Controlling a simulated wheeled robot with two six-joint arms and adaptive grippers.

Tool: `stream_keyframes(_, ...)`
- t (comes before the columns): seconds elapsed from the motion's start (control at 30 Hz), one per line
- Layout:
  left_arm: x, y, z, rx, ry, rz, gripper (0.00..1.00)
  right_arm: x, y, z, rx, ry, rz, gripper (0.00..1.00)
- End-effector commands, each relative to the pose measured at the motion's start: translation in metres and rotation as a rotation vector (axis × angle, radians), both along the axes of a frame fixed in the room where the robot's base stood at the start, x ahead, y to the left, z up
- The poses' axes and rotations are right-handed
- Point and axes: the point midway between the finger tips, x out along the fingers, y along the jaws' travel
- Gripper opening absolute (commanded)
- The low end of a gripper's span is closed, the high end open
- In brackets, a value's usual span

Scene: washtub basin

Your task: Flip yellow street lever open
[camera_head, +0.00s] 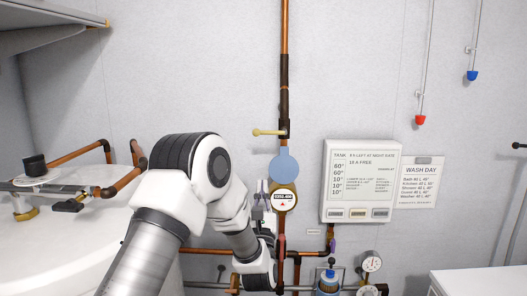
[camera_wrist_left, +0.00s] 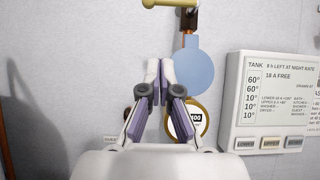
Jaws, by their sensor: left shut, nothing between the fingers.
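The yellow lever (camera_head: 268,132) sits on the vertical copper pipe (camera_head: 284,40) and points left, roughly level. It also shows at the top edge of the left wrist view (camera_wrist_left: 168,3), partly cut off. My left gripper (camera_head: 262,187) is shut and empty, its fingertips pointing up below the lever and apart from it. In the left wrist view the closed fingertips (camera_wrist_left: 159,68) stand left of the blue disc and below the lever. My right gripper is in neither view.
A blue disc (camera_head: 285,166) and a brass meter (camera_head: 285,200) are on the pipe beside my gripper. A tank panel (camera_head: 360,146) hangs to the right. The wall left of the lever is clear.

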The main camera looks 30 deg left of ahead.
Motion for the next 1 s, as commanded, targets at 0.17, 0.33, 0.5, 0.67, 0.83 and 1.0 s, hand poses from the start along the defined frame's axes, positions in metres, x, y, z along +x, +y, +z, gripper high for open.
stream_keyframes(0.17,0.011,0.006,0.012,0.0,-0.001,-0.001,0.0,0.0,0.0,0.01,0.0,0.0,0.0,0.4)
stream_keyframes(0.33,0.034,0.022,0.033,0.001,-0.001,0.001,0.0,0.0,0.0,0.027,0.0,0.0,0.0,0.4)
stream_keyframes(0.5,0.061,0.038,0.053,0.001,0.0,0.001,0.0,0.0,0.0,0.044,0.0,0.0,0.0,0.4)
stream_keyframes(0.67,0.074,0.045,0.08,0.001,0.002,0.0,0.0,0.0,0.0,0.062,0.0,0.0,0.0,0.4)
stream_keyframes(0.83,0.077,0.047,0.094,0.002,0.002,-0.001,0.0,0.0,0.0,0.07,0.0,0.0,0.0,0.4)
stream_keyframes(1.0,0.078,0.047,0.094,0.001,0.003,-0.001,0.0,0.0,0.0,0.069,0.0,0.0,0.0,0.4)
